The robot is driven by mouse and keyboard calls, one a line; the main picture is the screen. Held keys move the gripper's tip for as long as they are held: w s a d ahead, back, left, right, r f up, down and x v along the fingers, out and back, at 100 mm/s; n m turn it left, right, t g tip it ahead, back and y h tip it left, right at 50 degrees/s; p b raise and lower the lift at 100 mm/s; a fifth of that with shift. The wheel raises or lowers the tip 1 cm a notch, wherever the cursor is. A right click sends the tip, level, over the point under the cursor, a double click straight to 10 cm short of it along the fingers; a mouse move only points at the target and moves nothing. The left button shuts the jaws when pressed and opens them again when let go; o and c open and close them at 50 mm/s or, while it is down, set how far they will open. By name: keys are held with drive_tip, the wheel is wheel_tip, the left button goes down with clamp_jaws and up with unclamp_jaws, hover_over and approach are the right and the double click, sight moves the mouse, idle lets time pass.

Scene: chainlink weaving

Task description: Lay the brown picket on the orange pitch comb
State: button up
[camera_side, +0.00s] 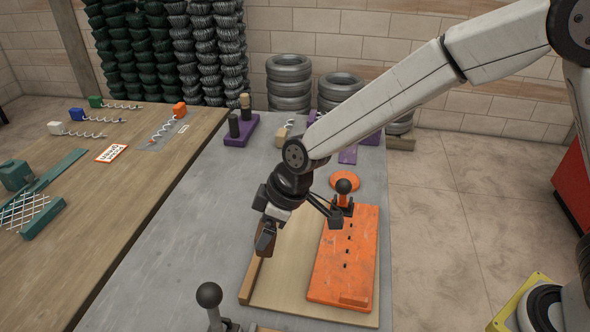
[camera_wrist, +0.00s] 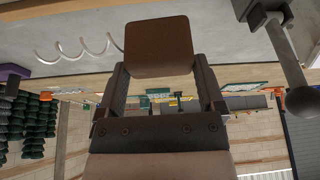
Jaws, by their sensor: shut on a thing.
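The brown picket shows in the wrist view as a brown block (camera_wrist: 158,42) with a pale wire coil running off to the left. My gripper (camera_wrist: 158,70) has a finger on each side of the block and is shut on it. In the side view my gripper (camera_side: 266,236) hangs at the left edge of the wooden board, left of the orange pitch comb (camera_side: 352,235). A dark brown piece shows at its end; the coil cannot be made out there. The comb lies flat, with a row of small dark holes. The picket is apart from the comb.
A black-knobbed lever (camera_side: 209,295) stands at the near edge and another (camera_side: 344,188) at the comb's far end. The wooden board (camera_side: 290,255) has a raised left rail. Purple fixtures (camera_side: 240,132) stand behind. Other coiled pickets lie on the left table (camera_side: 150,180).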

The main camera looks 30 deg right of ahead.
drive_tip(key=shift+s+d+r, duration=0.3)
drive_tip(key=shift+s, duration=0.25)
drive_tip(key=shift+s+d+r, duration=0.25)
drive_tip(key=shift+s, duration=0.25)
drive_tip(key=shift+w, duration=0.1)
drive_tip(key=w+d+r+m+t+h, duration=0.25)
drive_tip(key=w+d+r+m, duration=0.55)
drive_tip(key=w, duration=0.4)
drive_tip(key=s+d+f+m+g+h, duration=0.1)
drive_tip(key=s+d+f+m+h, duration=0.25)
drive_tip(key=d, duration=0.65)
drive_tip(key=s+d+f+m+g, duration=0.1)
drive_tip(key=s+d+f+m, duration=0.1)
drive_tip(key=d+f+m, duration=0.65)
drive_tip(key=s+a+n+t+y, duration=0.1)
drive_tip(key=s+n+y, duration=0.1)
drive_tip(key=s+n, duration=0.5)
drive_tip(key=shift+a+f+n+y, duration=0.15)
drive_tip(key=shift+a+n+y, duration=0.15)
drive_tip(key=shift+n, duration=1.3)
